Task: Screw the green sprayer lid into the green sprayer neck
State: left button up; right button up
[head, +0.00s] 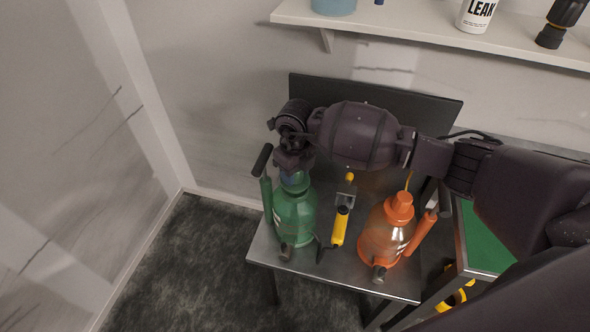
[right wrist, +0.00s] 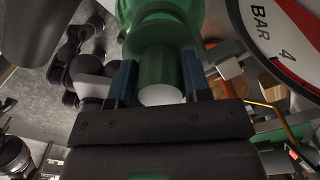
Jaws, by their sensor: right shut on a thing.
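The green sprayer (head: 293,217) stands upright at the left end of the metal bench, with a black-ended pump handle (head: 263,172) at its left. My right gripper (head: 294,180) points down over the top of the sprayer. In the right wrist view, its blue fingers are shut on the green sprayer lid (right wrist: 157,68), one on each side, and a pale round end shows between them. The lid lines up with the wider green sprayer neck (right wrist: 158,18) beyond it. How deep the lid sits is hidden in the head view. My left gripper is not in view.
An orange sprayer (head: 385,232) stands to the right on the bench. A yellow-handled tool (head: 339,226) lies between the two sprayers. A dark panel (head: 420,105) rises behind the bench. A shelf (head: 400,22) with bottles is above. A green-topped surface (head: 485,240) is at the right.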

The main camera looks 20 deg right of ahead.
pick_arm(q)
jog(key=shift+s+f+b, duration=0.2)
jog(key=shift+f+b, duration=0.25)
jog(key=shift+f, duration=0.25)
pick_arm(e)
jog(key=shift+f, duration=1.1)
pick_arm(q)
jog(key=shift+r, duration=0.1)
